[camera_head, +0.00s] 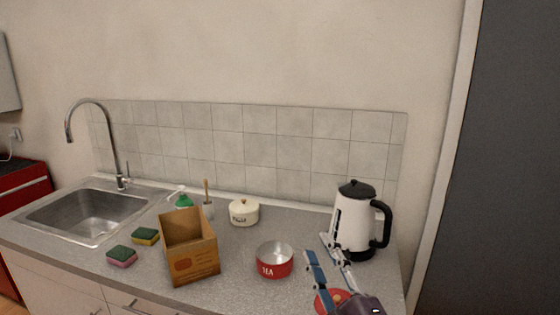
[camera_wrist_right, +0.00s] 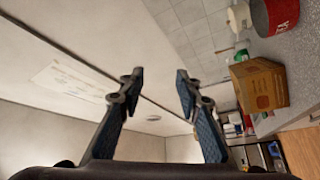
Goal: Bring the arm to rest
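My right gripper (camera_head: 319,246) is over the front right part of the counter, between the red pot and the white kettle. Its two fingers are spread with nothing between them; the right wrist view also shows the open fingers (camera_wrist_right: 158,78) with only wall and ceiling behind. The right fingertip overlaps the kettle's lower left side in the head view; I cannot tell if they touch. My left gripper is in neither view.
Beside the gripper are a red pot (camera_head: 274,264), a white kettle (camera_head: 352,224) and a partly hidden red round thing (camera_head: 324,304). A cardboard box (camera_head: 194,262), sponges (camera_head: 122,256), a cream lidded pot (camera_head: 244,212) and a sink (camera_head: 92,214) are further left.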

